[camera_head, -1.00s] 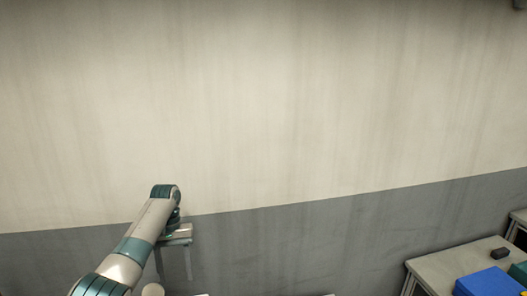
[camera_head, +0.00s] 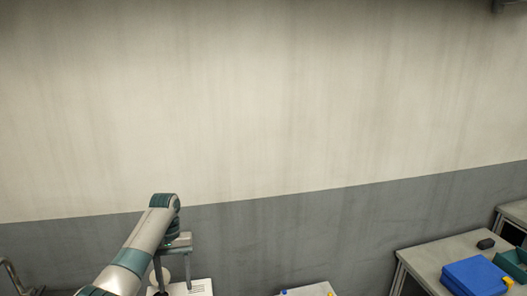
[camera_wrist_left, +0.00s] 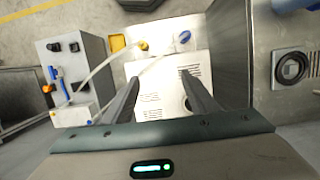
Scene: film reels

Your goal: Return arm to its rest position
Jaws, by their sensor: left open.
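My left arm reaches in from the bottom left of the head view. Its gripper (camera_head: 173,274) points down, with its two fingers apart, above a white surface at the bottom edge. In the left wrist view the open gripper (camera_wrist_left: 160,84) shows its two dark fingers, with nothing held between them. Below them is a white printed panel (camera_wrist_left: 168,72). I cannot tell how far the fingertips are above it. My right gripper is in neither view.
A grey table (camera_head: 432,253) at right bears a blue case (camera_head: 474,276), a green bin (camera_head: 513,262) and a small black block (camera_head: 486,243). In the wrist view, a grey box (camera_wrist_left: 77,68) stands left and a black ring (camera_wrist_left: 291,68) lies right.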

